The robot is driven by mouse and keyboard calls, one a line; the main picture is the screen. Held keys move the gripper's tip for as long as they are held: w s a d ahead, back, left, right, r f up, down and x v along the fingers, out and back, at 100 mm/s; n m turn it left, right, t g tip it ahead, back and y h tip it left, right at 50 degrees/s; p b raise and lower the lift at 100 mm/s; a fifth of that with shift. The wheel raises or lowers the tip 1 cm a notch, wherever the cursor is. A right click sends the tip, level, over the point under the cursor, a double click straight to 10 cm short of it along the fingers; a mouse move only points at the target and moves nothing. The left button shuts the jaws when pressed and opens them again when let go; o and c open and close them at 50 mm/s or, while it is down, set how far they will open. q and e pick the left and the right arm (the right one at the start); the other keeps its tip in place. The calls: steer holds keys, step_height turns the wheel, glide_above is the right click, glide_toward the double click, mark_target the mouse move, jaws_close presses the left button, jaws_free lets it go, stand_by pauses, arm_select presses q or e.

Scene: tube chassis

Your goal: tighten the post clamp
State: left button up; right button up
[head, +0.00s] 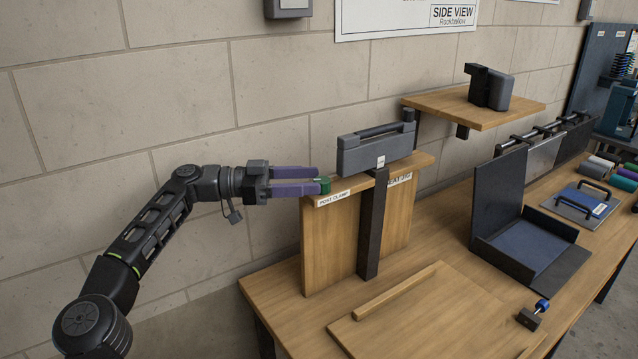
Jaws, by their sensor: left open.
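A small green knob (324,185) sits at the left end of a wooden stand (330,240), just above a white label reading POST CLAMP (332,198). A dark upright post (371,225) stands against the front of the stand. My left gripper (318,181) comes in from the left with its two purple fingers level and apart. Its fingertips are right at the knob and overlap it in the picture. I cannot tell whether they touch it. My right gripper is not in view.
A grey case (375,150) with a handle rests on top of the stand. A wooden shelf (470,108) holds a dark device (489,87). An open black box (530,240), a wooden board (435,318) and a blue-knobbed block (532,315) are on the bench to the right.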

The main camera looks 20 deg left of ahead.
arm_select(q)
steer(key=v, duration=0.4)
steer(key=shift+s+a+b, duration=0.1)
steer(key=shift+a+b, duration=0.1)
steer(key=shift+b, duration=0.1)
